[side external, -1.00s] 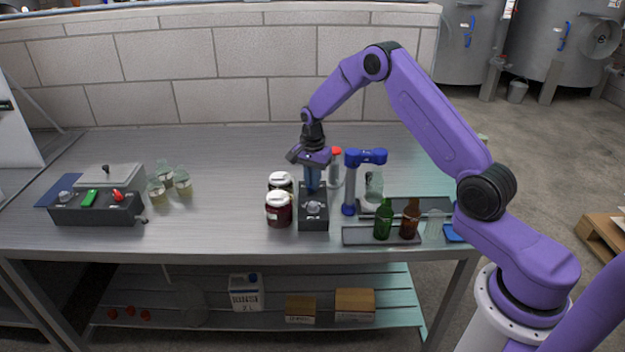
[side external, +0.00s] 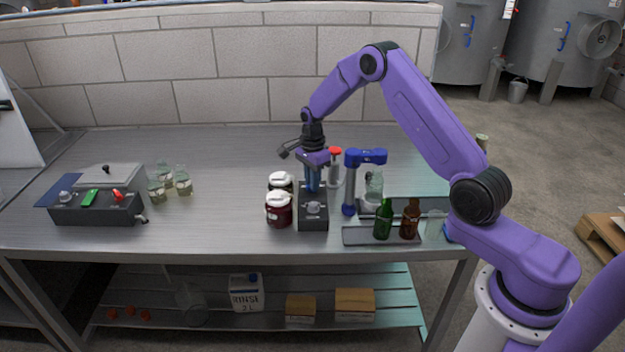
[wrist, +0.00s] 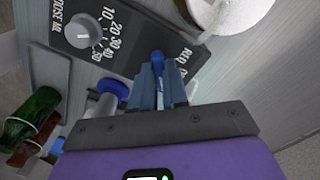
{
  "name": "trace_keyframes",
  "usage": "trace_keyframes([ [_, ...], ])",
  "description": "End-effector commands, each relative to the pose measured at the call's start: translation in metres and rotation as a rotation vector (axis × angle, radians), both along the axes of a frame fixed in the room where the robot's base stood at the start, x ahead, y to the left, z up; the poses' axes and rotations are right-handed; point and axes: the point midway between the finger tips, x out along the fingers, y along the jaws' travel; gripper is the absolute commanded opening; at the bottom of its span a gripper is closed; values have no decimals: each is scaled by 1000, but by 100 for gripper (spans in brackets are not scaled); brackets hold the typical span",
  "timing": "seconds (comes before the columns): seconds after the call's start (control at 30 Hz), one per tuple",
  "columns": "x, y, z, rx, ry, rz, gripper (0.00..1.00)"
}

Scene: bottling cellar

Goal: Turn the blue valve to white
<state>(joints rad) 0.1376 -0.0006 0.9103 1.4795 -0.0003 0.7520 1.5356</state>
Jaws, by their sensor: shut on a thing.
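The blue valve (wrist: 157,62) shows as a small blue handle between my fingertips in the wrist view, at the lettered end of a dark dosing box (wrist: 95,12). My gripper (wrist: 158,88) is shut on it, with a pale blue finger on each side. In the side view my gripper (side external: 312,188) points straight down at the back part of the box (side external: 313,222). The fingers hide the valve there. A grey dial (wrist: 82,30) with numbers sits on the box. I see no clear white mark by the valve; part of the lettering is covered.
White-lidded jars (side external: 279,212) stand close left of the box. A blue-headed tap stand (side external: 365,157) and a red-capped bottle (side external: 335,165) are close on the right. Green (side external: 383,222) and brown bottles (side external: 410,220) stand front right. The table's middle left is clear.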

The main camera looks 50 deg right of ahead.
Motion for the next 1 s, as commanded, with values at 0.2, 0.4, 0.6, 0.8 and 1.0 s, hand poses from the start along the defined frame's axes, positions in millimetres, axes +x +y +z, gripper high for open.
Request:
trace_keyframes([
  [0.2, 1, -1, 1, 0, -2, -5, 0],
  [0.4, 0, -1, 1, 0, -1, -3, 39],
  [0.6, 0, 0, 1, 0, -1, -2, 39],
  [0.8, 1, 0, 21, 0, -4, -1, 39],
  [1.0, 1, 0, 62, -1, -7, -1, 39],
])
